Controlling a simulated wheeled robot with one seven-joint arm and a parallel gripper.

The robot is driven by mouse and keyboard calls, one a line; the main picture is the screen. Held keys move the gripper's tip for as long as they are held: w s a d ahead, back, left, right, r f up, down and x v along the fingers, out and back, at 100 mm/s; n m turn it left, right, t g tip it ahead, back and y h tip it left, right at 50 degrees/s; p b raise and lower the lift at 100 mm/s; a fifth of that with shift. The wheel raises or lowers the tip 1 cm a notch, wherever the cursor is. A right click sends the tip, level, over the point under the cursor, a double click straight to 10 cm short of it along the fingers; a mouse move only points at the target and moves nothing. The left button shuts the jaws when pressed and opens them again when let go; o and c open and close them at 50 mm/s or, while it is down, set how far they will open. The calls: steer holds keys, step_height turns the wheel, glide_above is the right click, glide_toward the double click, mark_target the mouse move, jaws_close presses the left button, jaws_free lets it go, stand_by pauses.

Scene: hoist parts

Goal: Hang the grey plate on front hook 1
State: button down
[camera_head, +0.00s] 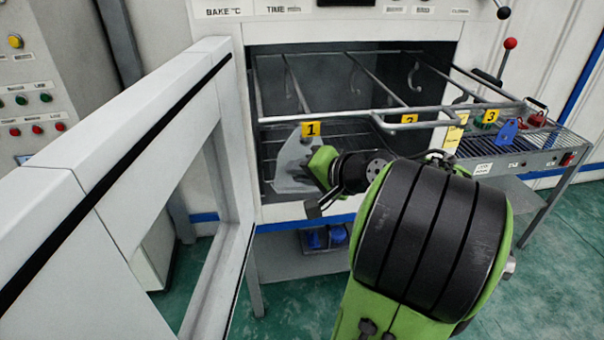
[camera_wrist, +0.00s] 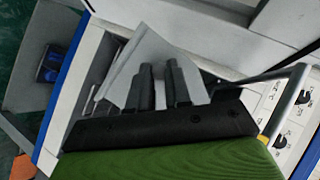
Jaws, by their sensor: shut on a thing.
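The grey plate (camera_head: 291,166) is at the oven opening, below the yellow tag 1 (camera_head: 311,130) on the front rail. Its narrow top reaches up close to that rail. My gripper (camera_head: 305,185) is shut on the plate from the front right. In the wrist view the two dark fingers (camera_wrist: 160,85) lie against the plate (camera_wrist: 145,60). Front hook 1 itself is hidden or too small to make out, and I cannot tell whether the plate touches it.
The open oven door (camera_head: 110,130) stands at the left. A rack with rails (camera_head: 375,75) and hooks fills the opening, with tags 2 (camera_head: 409,119) and 3 (camera_head: 491,116) to the right. A side table (camera_head: 540,145) holds a blue part (camera_head: 509,131) and red parts (camera_head: 537,119).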

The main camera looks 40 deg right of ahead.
steer(key=shift+w+d+f, duration=0.2)
steer(key=shift+w+d, duration=0.05)
steer(key=shift+w, duration=0.1)
steer(key=shift+w+d+f+t+b, duration=0.15)
steer(key=shift+w+f+t+b, duration=0.2)
steer(key=shift+b, duration=0.55)
steer(key=shift+w+d+f+t+h+b, duration=0.35)
steer(key=shift+w+b, duration=0.35)
steer(key=shift+b, duration=0.5)
steer(key=shift+w+d, duration=0.15)
steer(key=shift+f+b, duration=0.15)
steer(key=shift+b, duration=0.2)
steer(key=shift+f+b, duration=0.3)
